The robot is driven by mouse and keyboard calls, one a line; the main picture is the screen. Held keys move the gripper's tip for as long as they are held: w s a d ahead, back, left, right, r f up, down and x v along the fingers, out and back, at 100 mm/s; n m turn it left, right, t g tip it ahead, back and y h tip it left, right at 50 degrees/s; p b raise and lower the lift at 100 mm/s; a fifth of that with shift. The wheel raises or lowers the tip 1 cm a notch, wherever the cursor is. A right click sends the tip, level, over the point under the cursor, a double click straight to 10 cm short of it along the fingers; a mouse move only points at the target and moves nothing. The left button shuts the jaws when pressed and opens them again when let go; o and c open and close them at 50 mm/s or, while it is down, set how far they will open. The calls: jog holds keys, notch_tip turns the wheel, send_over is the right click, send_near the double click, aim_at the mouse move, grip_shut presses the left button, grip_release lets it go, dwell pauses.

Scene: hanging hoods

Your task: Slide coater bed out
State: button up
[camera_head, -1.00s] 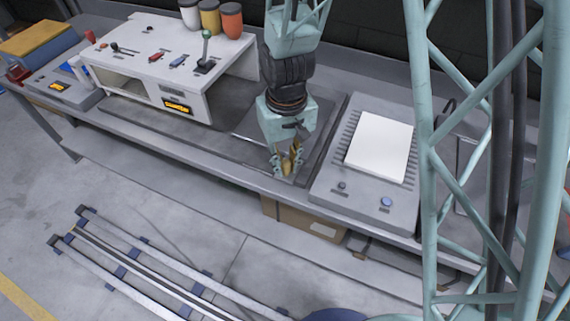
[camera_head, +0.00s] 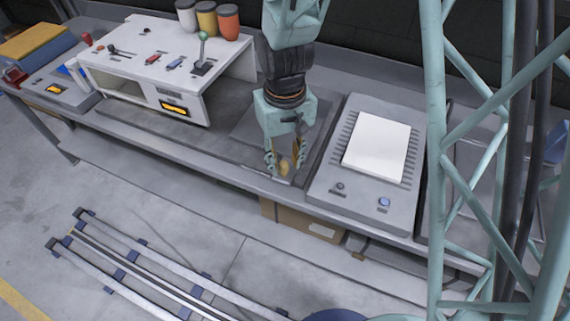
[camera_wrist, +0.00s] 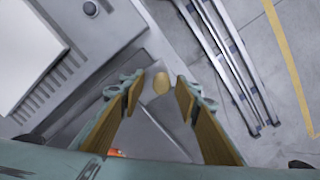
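A tan, egg-shaped knob (camera_head: 285,168) stands at the front end of a flat grey plate (camera_head: 246,128), which looks like the coater bed. The plate lies on a long dark base (camera_head: 130,113) that runs left under the white coater box (camera_head: 190,50). My gripper (camera_head: 285,160) points down at the plate's front end with its fingers spread. In the wrist view my gripper (camera_wrist: 160,92) has its two tan-padded fingers apart, and the knob (camera_wrist: 161,83) shows between the tips with gaps on both sides. I cannot tell the height difference between tips and knob.
A grey hotplate-like unit (camera_head: 325,190) with a white top (camera_head: 376,147) stands close on the right. A cardboard box (camera_head: 300,218) sits below the bench. Metal rails (camera_head: 140,270) lie on the floor in front.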

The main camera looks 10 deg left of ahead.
notch_tip(320, 180, up, 10)
dwell(0.8)
dwell(0.4)
